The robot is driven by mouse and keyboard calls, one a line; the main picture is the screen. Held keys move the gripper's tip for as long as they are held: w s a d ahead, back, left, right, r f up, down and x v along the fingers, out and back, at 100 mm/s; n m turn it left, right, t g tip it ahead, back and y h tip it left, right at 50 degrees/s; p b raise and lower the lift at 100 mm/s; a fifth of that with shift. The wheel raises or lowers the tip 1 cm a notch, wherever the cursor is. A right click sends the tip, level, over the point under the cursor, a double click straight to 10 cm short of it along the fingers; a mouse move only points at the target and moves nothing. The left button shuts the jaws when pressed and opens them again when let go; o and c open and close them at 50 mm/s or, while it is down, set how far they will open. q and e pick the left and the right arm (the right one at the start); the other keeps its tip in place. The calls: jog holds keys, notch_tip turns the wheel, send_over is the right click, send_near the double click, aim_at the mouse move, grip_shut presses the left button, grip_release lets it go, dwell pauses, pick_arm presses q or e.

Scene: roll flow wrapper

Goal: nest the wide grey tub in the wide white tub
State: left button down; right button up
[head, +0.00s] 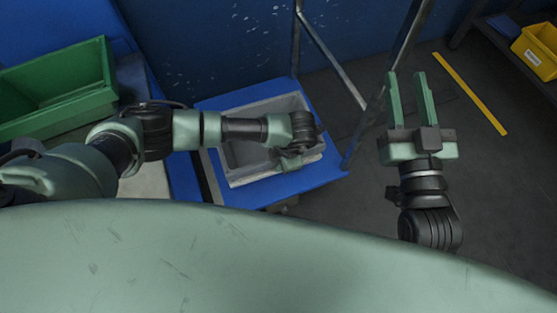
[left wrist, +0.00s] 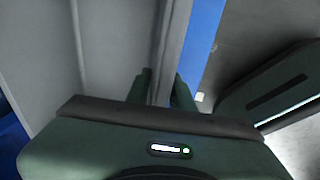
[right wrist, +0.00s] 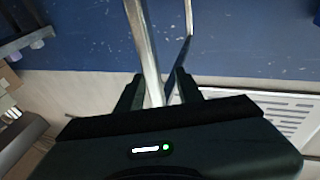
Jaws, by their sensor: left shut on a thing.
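The wide grey tub (head: 246,153) is in the head view, over the blue surface at the centre. A paler rim, seemingly the wide white tub (head: 215,180), shows around its outside. I cannot tell how deep one sits in the other. My left gripper (head: 287,160) is at the tub's near right wall, fingers pointing down, shut on the grey tub's wall. In the left wrist view the fingers (left wrist: 163,88) straddle a grey wall; the arm hides part of the tub. My right gripper (head: 408,98) is open and empty, well to the right of the tubs.
A green bin (head: 65,105) stands at the left. A blue table (head: 275,195) lies under the tubs. Metal frame legs (head: 385,80) rise between the tubs and my right gripper. A yellow bin (head: 540,50) is at the far right. The floor around my right gripper is clear.

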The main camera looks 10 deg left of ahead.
pick_arm(q)
jog(key=c, duration=1.1)
grip_release()
jog(key=shift+s+a+f, duration=0.15)
jog(key=shift+a+f, duration=0.5)
jog(key=shift+f, duration=0.1)
jog(key=shift+c, duration=0.2)
jog(key=shift+w+f, duration=0.15)
jog(key=shift+w, duration=0.05)
jog(key=shift+s+d+r, duration=0.1)
jog(key=shift+d+r, duration=0.15)
jog(key=shift+r, duration=0.1)
jog(key=shift+d+r+p, duration=0.1)
jog(key=shift+r+p, duration=0.2)
jog(key=shift+p, duration=0.05)
jog(key=p+v, duration=0.2)
jog(key=v, duration=0.4)
jog(key=shift+d+r, duration=0.1)
jog(key=shift+r, duration=0.35)
pick_arm(e)
notch_tip(320, 180, down, 12)
jog(key=s+d+g+h, duration=0.1)
jog(key=d+g+h, duration=0.1)
jog(key=g, duration=0.4)
jog(key=shift+s+g, duration=0.25)
jog(key=shift+g, duration=0.15)
jog(key=shift+r, duration=0.15)
